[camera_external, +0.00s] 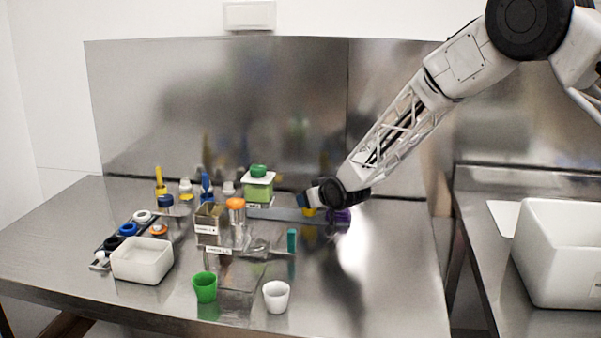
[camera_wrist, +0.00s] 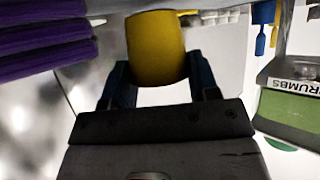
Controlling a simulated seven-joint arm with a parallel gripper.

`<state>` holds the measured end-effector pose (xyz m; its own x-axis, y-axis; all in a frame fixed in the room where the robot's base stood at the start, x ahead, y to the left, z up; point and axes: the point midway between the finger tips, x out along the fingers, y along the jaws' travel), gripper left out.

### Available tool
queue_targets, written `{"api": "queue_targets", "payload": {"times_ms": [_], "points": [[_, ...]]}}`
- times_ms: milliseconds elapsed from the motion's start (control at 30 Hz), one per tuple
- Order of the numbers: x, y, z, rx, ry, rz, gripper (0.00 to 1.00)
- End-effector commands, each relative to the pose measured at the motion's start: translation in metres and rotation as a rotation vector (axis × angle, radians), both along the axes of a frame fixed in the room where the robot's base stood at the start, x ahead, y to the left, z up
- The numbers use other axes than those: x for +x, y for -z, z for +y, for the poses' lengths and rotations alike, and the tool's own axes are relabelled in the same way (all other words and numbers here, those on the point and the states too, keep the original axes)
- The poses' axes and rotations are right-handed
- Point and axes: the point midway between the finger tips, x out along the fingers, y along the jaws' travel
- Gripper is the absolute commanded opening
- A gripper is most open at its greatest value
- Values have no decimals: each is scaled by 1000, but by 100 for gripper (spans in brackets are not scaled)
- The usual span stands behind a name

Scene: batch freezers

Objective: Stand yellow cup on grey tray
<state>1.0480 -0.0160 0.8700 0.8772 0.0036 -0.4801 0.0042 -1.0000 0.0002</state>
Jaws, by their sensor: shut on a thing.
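The yellow cup (camera_wrist: 155,45) is between the two dark blue fingers of my gripper (camera_wrist: 160,82) in the wrist view, and the gripper is shut on it. In the external view only a small yellow part of the cup (camera_external: 309,212) shows below my gripper (camera_external: 306,202), at the back of the steel table. A flat grey strip, which looks like the grey tray (camera_external: 285,214), lies at and left of the cup. I cannot tell whether the cup touches it.
Purple stacked items (camera_wrist: 45,40) are close on the left in the wrist view. A green-filled container labelled "CRUMBS" (camera_wrist: 292,105) is on the right. A green cup (camera_external: 205,287), a white cup (camera_external: 276,296) and a white tub (camera_external: 142,260) stand in front. The table's right front is clear.

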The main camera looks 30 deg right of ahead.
Motion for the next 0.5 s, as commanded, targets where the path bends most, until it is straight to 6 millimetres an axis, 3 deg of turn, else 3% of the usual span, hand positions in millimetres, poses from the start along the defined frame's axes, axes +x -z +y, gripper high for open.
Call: {"api": "queue_targets", "payload": {"times_ms": [500], "points": [[0, 8, 0, 0, 0, 0, 32]]}}
